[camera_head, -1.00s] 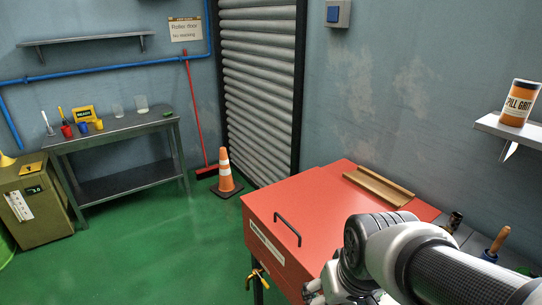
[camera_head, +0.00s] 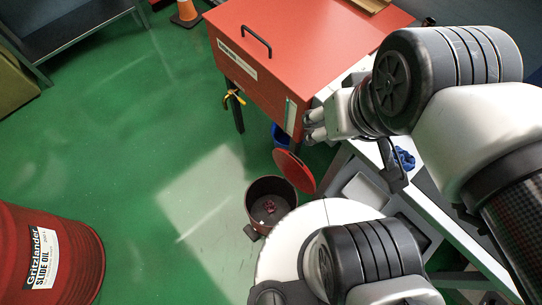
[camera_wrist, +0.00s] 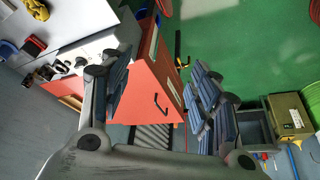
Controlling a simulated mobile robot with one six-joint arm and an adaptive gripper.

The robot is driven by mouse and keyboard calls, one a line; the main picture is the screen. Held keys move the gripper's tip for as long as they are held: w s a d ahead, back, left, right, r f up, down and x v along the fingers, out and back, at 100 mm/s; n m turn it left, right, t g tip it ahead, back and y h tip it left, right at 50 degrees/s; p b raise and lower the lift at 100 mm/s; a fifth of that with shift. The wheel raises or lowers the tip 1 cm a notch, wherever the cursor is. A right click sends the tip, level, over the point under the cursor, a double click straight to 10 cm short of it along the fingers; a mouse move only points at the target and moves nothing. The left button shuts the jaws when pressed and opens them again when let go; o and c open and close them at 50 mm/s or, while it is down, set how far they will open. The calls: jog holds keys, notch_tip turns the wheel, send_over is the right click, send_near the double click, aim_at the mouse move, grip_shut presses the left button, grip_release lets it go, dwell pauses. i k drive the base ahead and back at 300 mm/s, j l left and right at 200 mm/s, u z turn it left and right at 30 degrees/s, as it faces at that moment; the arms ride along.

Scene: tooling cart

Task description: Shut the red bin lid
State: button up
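The bin (camera_head: 258,212) is a dark round bin on the floor, low in the middle of the head view. Its red lid (camera_head: 295,171) stands open, tilted up at the bin's far right edge. A crumpled reddish thing (camera_head: 269,207) lies inside. My gripper (camera_head: 313,128) is above the lid in the picture, beside the front right corner of the red cabinet, apart from the lid. In the wrist view my gripper (camera_wrist: 163,92) has its fingers spread wide with nothing between them. I cannot surely make out the bin in the wrist view.
A grey bench (camera_head: 440,215) is at right. A red drum (camera_head: 75,255) stands at lower left. Green floor between is clear.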

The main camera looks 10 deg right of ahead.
aim_at(294, 168)
jog(key=k+l, duration=0.2)
jog(key=k, duration=0.3)
jog(key=k+l, duration=0.2)
jog(key=k, duration=0.35)
jog(key=k+l, duration=0.25)
jog(key=k, duration=0.25)
jog(key=k+l, duration=0.2)
jog(key=k, duration=0.35)
